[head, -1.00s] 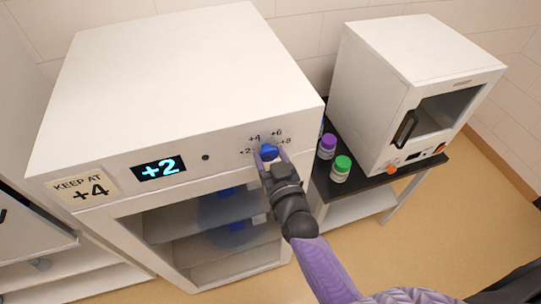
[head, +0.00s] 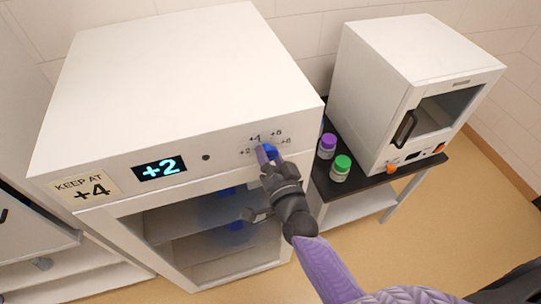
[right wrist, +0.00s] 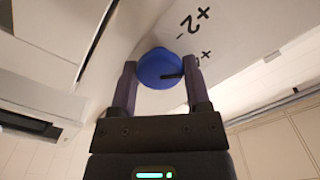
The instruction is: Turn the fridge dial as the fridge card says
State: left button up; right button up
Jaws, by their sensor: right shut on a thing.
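The white fridge (head: 170,85) has a blue dial (head: 271,151) at the right of its front panel, with marks +2, +4, +6 and +8 around it. The fridge card (head: 86,188) at the panel's left reads "KEEP AT +4". The display (head: 159,168) reads +2. My right gripper (head: 268,155) is shut on the dial, one finger on each side. In the right wrist view the blue dial (right wrist: 161,68) sits between the fingers (right wrist: 162,85), with a dark pointer line on its face. My left gripper is not in view.
A dark table (head: 365,190) stands right of the fridge, holding a white oven-like box (head: 385,80), a purple-capped jar (head: 327,146) and a green-capped jar (head: 341,168). The fridge's glass front (head: 210,235) is below the panel.

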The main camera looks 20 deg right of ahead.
jog(key=shift+m, duration=1.5)
jog(key=o, duration=1.3)
jog(key=s+b, duration=0.1)
jog(key=s, duration=0.9)
jog(key=shift+d, duration=0.15)
